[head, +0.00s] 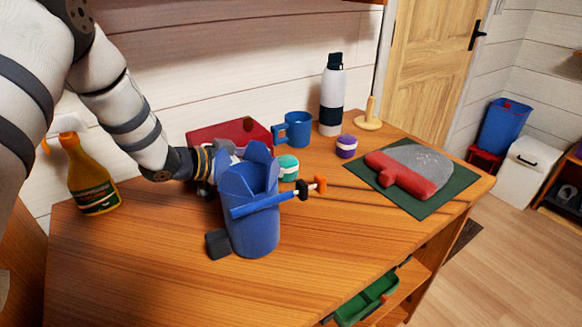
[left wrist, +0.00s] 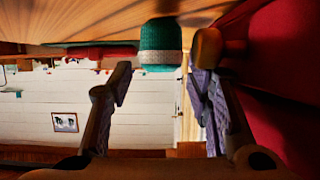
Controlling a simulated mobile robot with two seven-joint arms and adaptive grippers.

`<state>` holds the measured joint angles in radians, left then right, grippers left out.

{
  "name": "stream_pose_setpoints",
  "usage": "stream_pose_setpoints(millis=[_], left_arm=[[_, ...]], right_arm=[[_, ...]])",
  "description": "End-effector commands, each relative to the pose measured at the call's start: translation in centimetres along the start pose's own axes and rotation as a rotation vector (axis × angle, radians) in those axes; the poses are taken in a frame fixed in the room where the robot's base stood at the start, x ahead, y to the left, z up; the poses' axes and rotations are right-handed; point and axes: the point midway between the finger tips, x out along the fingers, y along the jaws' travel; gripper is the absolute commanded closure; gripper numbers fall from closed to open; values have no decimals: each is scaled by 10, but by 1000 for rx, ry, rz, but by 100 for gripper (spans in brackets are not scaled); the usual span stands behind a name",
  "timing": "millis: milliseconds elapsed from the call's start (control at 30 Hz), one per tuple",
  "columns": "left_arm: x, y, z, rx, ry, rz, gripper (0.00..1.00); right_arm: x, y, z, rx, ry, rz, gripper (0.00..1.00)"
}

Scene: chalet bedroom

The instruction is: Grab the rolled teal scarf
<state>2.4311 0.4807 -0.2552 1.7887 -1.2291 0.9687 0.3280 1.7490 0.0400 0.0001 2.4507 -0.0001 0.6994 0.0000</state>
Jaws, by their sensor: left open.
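The rolled teal scarf (head: 288,168) is a small teal roll with a pale band. It sits on the wooden table (head: 330,225) just right of my left gripper (head: 226,155). The blue container in front partly hides that gripper in the head view. In the left wrist view, the teal scarf (left wrist: 160,42) appears ahead, at the top between the two fingers of my left gripper (left wrist: 160,78). The fingers are apart with nothing between them, and the scarf looks clear of them. My right gripper is not in view.
A tall blue container (head: 252,225) with a blue rod stands close in front of my gripper. A red box (head: 228,132) lies behind. Nearby are a blue mug (head: 297,128), purple roll (head: 346,147), bottle (head: 332,95) and spray bottle (head: 90,180).

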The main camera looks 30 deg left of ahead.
Motion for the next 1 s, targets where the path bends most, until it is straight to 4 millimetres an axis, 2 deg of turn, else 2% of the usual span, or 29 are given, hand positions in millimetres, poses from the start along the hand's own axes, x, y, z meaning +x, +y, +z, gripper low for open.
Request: stream_pose_setpoints(millis=[300, 367, 600, 733, 1000], left_arm=[[53, 0, 0, 0, -2, 2, 55], [59, 0, 0, 0, -1, 1, 55], [60, -1, -5, 1, 4, 0, 57], [60, -1, -5, 1, 4, 0, 86], [60, -1, -5, 1, 4, 0, 86]], right_arm=[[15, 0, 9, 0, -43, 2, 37], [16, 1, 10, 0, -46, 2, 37], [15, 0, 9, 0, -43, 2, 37], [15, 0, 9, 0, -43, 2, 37], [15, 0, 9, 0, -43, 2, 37]])
